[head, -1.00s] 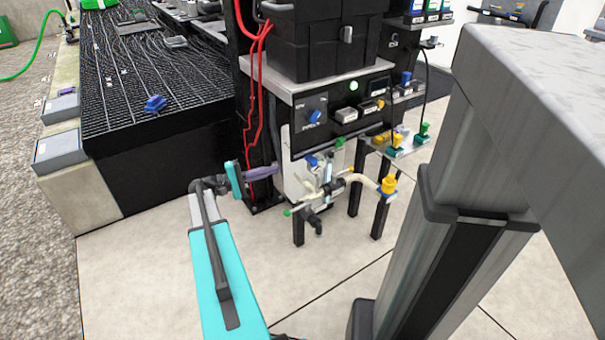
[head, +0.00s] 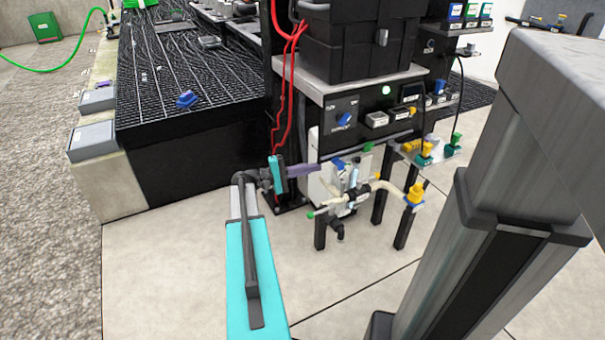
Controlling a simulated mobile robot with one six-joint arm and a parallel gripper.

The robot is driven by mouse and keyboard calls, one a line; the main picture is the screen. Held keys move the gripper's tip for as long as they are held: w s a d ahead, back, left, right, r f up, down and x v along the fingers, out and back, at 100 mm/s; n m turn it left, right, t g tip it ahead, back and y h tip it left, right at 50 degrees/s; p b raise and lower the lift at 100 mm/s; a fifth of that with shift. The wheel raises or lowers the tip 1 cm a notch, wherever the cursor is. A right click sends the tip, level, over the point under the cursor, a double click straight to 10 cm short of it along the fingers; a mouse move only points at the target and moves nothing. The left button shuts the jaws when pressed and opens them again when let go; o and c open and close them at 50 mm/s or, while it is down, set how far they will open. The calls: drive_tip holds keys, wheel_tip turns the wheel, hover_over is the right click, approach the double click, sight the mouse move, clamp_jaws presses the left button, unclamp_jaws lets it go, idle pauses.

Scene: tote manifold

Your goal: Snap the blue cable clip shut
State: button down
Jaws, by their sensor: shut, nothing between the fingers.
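A small blue piece (head: 187,101) lies on the black grated bench top at the left in the head view. It may be the cable clip, but it is too small to tell whether it is open or shut. My gripper (head: 316,168) is at the end of the teal arm, with purple fingers pointing right. It is shut and empty, in front of the black post and close to the left of the pale manifold (head: 335,198). It is well to the right of the blue piece and lower in the picture. A blue lever (head: 339,163) shows on the manifold, just right of the fingertips.
Red cables (head: 284,105) run down the black post behind my gripper. A panel with a blue knob (head: 344,120) and a lit green lamp stands above the manifold. A yellow-capped pipe end (head: 415,193) sticks out at the right. Grey boxes (head: 93,138) line the bench's left edge. The floor in front is clear.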

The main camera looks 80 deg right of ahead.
sight(339, 165)
drive_tip(key=s+r+b, duration=0.1)
drive_tip(key=s+b, duration=0.1)
drive_tip(key=s, duration=0.4)
drive_tip(key=shift+s+a+b, duration=0.15)
drive_tip(key=shift+a+b, duration=0.15)
drive_tip(key=shift+a, duration=0.15)
drive_tip(key=shift+r, duration=0.15)
